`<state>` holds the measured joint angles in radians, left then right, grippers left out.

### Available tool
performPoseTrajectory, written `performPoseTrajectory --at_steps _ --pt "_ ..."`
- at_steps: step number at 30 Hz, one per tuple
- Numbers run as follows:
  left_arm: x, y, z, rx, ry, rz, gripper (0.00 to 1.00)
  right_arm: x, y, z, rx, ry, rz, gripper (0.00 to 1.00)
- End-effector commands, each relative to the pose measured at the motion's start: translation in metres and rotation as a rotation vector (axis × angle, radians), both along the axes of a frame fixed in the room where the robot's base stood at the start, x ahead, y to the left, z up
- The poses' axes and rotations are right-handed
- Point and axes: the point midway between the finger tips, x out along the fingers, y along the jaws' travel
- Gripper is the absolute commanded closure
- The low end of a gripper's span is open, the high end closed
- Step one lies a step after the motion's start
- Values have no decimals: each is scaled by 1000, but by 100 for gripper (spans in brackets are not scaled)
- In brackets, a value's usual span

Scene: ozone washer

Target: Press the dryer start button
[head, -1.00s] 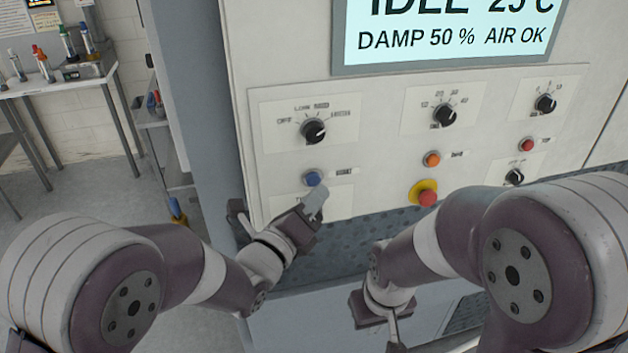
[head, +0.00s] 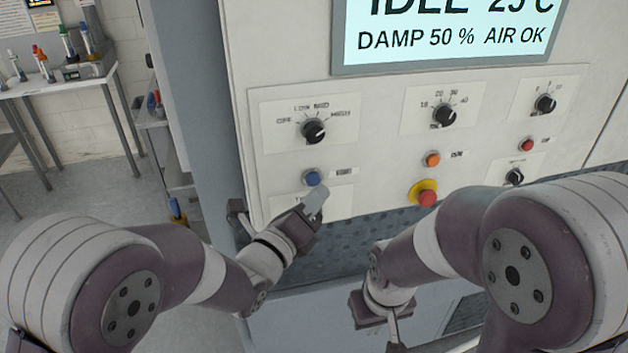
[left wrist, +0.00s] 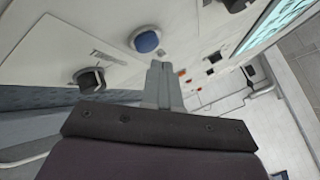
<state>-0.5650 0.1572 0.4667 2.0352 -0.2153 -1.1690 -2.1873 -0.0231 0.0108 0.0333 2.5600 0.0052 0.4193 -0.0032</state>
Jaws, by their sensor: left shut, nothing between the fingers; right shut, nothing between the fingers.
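A blue button (head: 312,177) sits at the lower left of the white control panel (head: 380,150); its label is too blurred to read. My left gripper (head: 316,199) is shut and empty, with its fingertips just below the blue button in the head view. In the left wrist view the blue button (left wrist: 146,41) is just beyond and left of the shut fingertips (left wrist: 158,66); I cannot tell whether they touch the panel. My right gripper (head: 394,345) is shut and empty, low in front of the machine, partly cut off by the frame edge.
The display (head: 450,35) reads IDLE, DAMP 50 %, AIR OK. An orange button (head: 432,159), a small red button (head: 526,144), a red-on-yellow stop button (head: 427,197) and several black knobs (head: 313,131) share the panel. A table (head: 60,84) with bottles stands at the far left.

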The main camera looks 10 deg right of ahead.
Motion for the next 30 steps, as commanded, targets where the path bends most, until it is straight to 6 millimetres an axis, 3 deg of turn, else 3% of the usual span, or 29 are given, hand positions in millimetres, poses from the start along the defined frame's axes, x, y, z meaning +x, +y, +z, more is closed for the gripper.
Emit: performPoseTrajectory --at_steps 8,30 --pt "8 1 -1 -1 -3 2 100 0 0 -10 0 0 0 100" --pt "13 0 0 0 -1 -1 100 0 0 -12 0 0 0 100"
